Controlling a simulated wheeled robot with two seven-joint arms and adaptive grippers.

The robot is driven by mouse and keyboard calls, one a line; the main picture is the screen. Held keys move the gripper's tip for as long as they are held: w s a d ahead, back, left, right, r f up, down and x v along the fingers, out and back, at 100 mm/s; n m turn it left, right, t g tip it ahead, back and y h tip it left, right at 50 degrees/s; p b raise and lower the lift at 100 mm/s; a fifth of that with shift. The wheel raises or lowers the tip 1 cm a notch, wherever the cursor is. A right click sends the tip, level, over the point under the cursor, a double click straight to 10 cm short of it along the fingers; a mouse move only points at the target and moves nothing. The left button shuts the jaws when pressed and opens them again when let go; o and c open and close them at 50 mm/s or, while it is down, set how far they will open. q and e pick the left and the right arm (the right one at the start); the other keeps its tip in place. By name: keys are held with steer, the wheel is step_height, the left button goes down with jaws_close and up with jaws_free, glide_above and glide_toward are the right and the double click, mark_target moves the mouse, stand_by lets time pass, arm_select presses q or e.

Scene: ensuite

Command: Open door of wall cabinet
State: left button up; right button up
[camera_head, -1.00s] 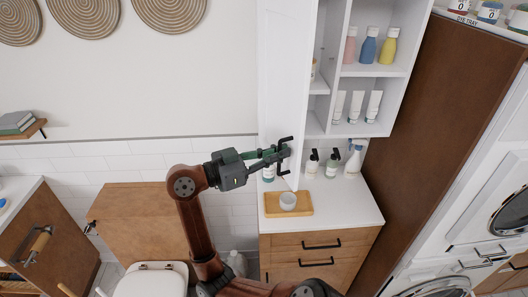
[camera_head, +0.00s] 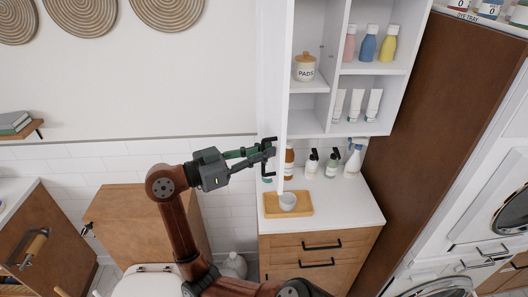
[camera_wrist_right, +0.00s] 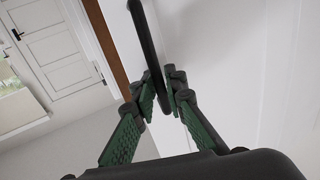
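The white wall cabinet (camera_head: 327,128) has its door (camera_head: 272,75) swung out on the left, seen almost edge-on. Its open side shows a jar marked PADS (camera_head: 305,67) on a shelf. My right gripper (camera_head: 267,157) is at the lower part of the door. In the right wrist view, the fingers (camera_wrist_right: 163,92) are closed around the black bar handle (camera_wrist_right: 147,40), one green-padded finger on each side. The white door face (camera_wrist_right: 205,60) shows beside it. My left gripper is not in view.
Below the cabinet, a white counter (camera_head: 345,210) holds a wooden tray (camera_head: 301,208) with a cup (camera_head: 288,201), pump bottles (camera_head: 332,164) and a spray bottle (camera_head: 354,158). A tall brown panel (camera_head: 440,110) stands at right.

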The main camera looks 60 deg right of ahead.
steer(key=o, duration=0.3)
steer(key=v, duration=1.2)
steer(key=shift+f, duration=0.1)
stand_by(0.3)
